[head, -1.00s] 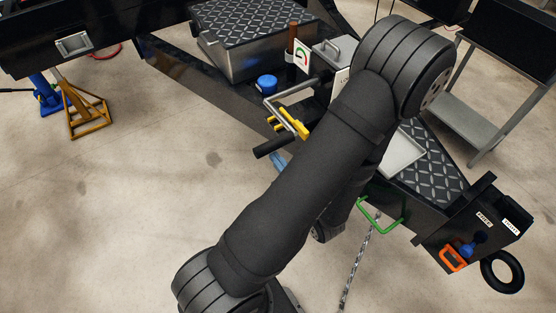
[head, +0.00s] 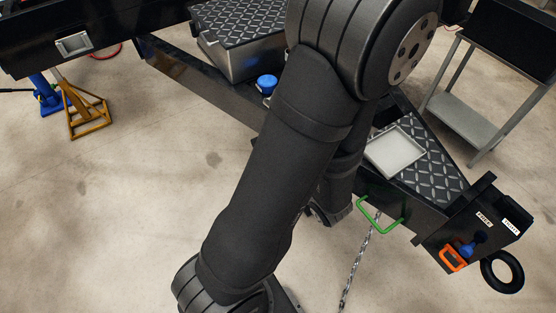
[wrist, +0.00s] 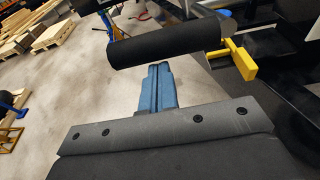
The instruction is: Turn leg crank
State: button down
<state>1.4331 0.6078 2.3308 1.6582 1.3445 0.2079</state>
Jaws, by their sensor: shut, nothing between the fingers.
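The crank's black cylindrical grip (wrist: 165,45) lies across the upper middle of the wrist view. A yellow part (wrist: 240,60) is beside its right end. My gripper (wrist: 158,70) has blue fingers, shut together and empty. Their tips point at the grip, just below it in the picture; I cannot tell whether they touch it. In the head view my arm hides the gripper and nearly all of the crank.
In the head view the black trailer frame (head: 185,80) runs diagonally, with a blue cap (head: 267,83), a pale tray (head: 396,150) and a green handle (head: 378,216). An orange jack stand (head: 88,108) is at left. A grey cart (head: 463,118) is at right.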

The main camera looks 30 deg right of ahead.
jog(key=shift+g, duration=0.8)
jog(key=shift+w+r, duration=0.2)
jog(key=shift+r, duration=0.65)
jog(key=shift+w+r, duration=0.2)
jog(key=shift+r, duration=0.7)
jog(key=shift+w+r, duration=0.2)
jog(key=shift+r, duration=0.65)
jog(key=s+f+v, duration=0.1)
jog(key=f+v, duration=0.1)
jog(key=v, duration=0.9)
jog(key=shift+f, duration=0.2)
jog(key=shift+s, duration=0.1)
